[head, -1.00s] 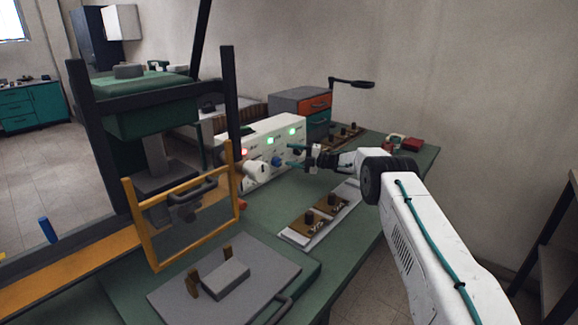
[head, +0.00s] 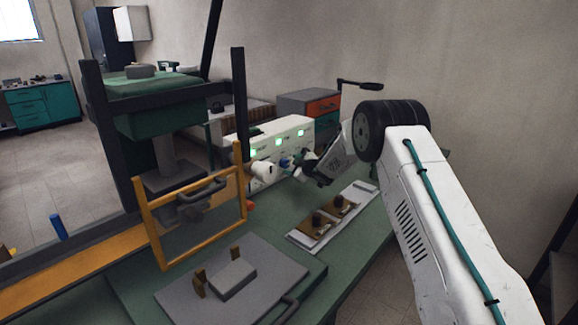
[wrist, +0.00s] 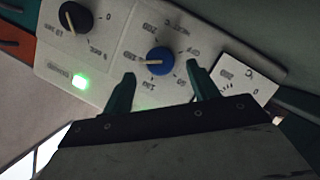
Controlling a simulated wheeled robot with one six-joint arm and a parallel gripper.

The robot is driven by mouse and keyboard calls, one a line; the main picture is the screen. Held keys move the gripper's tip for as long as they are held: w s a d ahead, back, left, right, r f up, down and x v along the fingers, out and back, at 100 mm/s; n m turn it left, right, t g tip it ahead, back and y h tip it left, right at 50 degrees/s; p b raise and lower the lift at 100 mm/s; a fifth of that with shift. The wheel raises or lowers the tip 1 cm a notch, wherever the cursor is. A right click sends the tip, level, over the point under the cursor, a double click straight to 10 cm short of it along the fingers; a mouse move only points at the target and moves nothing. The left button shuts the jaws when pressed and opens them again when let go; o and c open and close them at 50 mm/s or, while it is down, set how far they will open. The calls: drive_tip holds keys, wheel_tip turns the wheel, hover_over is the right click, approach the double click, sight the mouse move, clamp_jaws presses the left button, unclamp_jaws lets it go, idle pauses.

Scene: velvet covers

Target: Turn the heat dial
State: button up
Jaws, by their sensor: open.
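A white control box (head: 268,133) with green lights stands at the back of the bench. In the wrist view its panel (wrist: 115,45) carries a blue dial (wrist: 158,61) with a pale pointer and a black dial (wrist: 75,17). The blue dial also shows in the head view (head: 284,161), partly covered. My gripper (wrist: 160,76) is open and empty, its teal fingertips just short of the blue dial, one on either side. Contact is not visible. In the head view my gripper (head: 291,167) is at the box front.
A press with a yellow-framed clear guard (head: 142,215) stands to the left. A board with brown blocks and black knobs (head: 300,238) lies below my arm. A grey plate (head: 175,295) is at the front. An orange-drawer cabinet (head: 325,106) stands behind the box.

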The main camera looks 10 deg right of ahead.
sight(287, 164)
drive_tip(key=shift+x, duration=1.7)
drive_tip(key=shift+c, duration=0.3)
drive_tip(key=c, duration=0.9)
drive_tip(key=shift+d+m+g+y, duration=0.1)
drive_tip(key=shift+m+g+y, duration=0.2)
drive_tip(key=shift+m, duration=0.2)
drive_tip(key=o, duration=1)
drive_tip(key=shift+c, duration=0.2)
drive_tip(key=v, duration=0.7)
drive_tip(key=shift+s+r, duration=0.15)
drive_tip(key=shift+s, duration=0.2)
